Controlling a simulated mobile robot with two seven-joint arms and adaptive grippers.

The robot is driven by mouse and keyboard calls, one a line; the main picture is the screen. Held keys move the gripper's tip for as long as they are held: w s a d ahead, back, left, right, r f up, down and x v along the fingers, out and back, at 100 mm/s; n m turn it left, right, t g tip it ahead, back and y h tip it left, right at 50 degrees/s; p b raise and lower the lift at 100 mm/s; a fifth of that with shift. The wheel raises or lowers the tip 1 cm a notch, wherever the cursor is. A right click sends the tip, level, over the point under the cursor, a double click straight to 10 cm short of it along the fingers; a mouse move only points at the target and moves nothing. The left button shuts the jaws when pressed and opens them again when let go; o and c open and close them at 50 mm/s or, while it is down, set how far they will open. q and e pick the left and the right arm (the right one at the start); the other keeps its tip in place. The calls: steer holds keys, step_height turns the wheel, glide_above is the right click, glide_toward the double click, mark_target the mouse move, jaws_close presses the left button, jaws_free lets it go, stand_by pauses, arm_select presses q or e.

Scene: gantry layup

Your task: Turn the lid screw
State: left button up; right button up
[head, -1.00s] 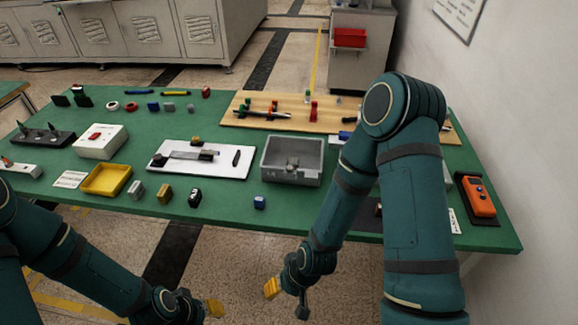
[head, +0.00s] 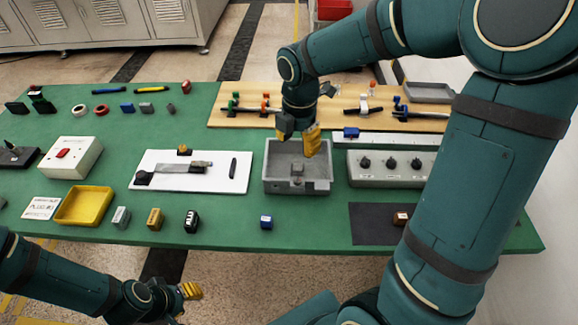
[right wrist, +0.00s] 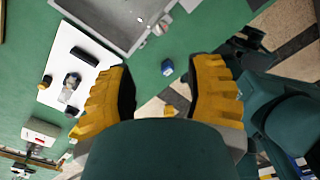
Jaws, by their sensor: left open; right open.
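A grey open-topped box (head: 272,184) stands on the green table, with a small grey square block or screw head (head: 297,172) inside it. I cannot tell if that block is the lid screw. My right gripper (head: 298,140) hangs above the box's back part, yellow fingers apart and empty. In the right wrist view, the two fingers (right wrist: 163,92) are wide apart, and the box (right wrist: 95,30) shows at the top edge. My left gripper (head: 188,291) is open, low in front of the table's near edge, apart from everything.
A white board (head: 215,181) with a dark-handled tool lies left of the box. A grey panel with black knobs (head: 385,181) stands close on its right. A small blue block (head: 266,222) lies in front. A wooden board (head: 225,119) with clamps lies behind.

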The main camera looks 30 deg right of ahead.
mark_target(298, 179)
step_height(298, 179, down, 13)
steer(key=b, duration=0.3)
steer(key=shift+s+f+b, duration=0.15)
steer(key=shift+f+b, duration=0.05)
steer(key=shift+b, duration=0.2)
jaws_close()
